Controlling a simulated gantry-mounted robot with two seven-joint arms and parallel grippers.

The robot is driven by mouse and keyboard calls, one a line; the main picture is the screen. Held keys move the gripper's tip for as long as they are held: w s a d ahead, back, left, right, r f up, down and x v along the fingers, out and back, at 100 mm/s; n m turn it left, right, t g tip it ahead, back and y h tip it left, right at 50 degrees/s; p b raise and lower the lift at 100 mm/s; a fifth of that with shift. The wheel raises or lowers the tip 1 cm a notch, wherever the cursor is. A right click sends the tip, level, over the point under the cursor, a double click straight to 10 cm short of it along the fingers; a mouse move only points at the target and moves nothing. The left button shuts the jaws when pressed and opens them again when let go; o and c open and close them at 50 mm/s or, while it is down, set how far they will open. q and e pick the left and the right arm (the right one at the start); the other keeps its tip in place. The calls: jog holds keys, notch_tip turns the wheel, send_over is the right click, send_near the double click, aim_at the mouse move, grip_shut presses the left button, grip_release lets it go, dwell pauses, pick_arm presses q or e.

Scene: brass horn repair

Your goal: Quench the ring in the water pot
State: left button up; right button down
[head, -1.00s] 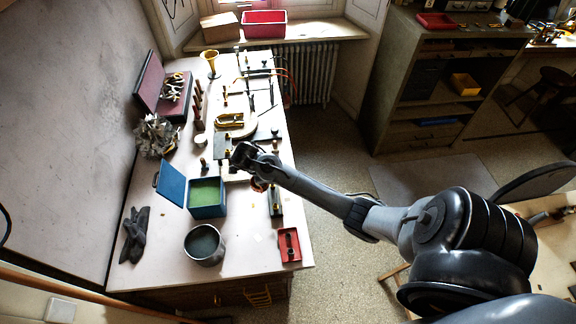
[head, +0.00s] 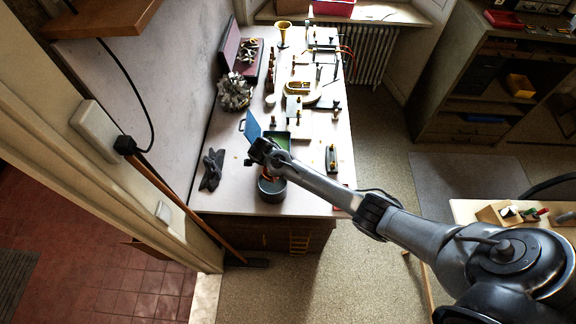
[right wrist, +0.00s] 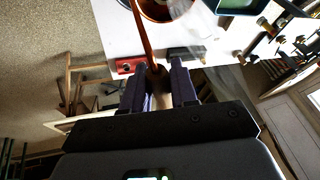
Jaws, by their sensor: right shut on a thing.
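My right gripper (head: 262,152) is over the back of the grey water pot (head: 271,192), which stands near the bench's front edge. In the right wrist view the gripper (right wrist: 158,84) is shut on the copper-orange ring (right wrist: 142,32), seen nearly edge-on and reaching up toward the pot (right wrist: 187,10). In the head view a reddish bit of the ring (head: 268,177) shows at the pot's mouth. How deep it sits, and the water level, I cannot tell. My left gripper is not in view.
A blue box (head: 253,126) with green lining stands behind the pot. A dark glove (head: 212,170) lies left. Tools and brass parts fill the back of the bench; bare top lies around the pot.

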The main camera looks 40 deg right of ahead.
jog(key=shift+d+f+b, duration=0.1)
jog(key=shift+f+b, duration=0.35)
notch_tip(320, 180, down, 10)
jog(key=b, duration=0.8)
jog(key=shift+f, duration=0.15)
dwell(0.5)
dwell(0.7)
dwell(0.5)
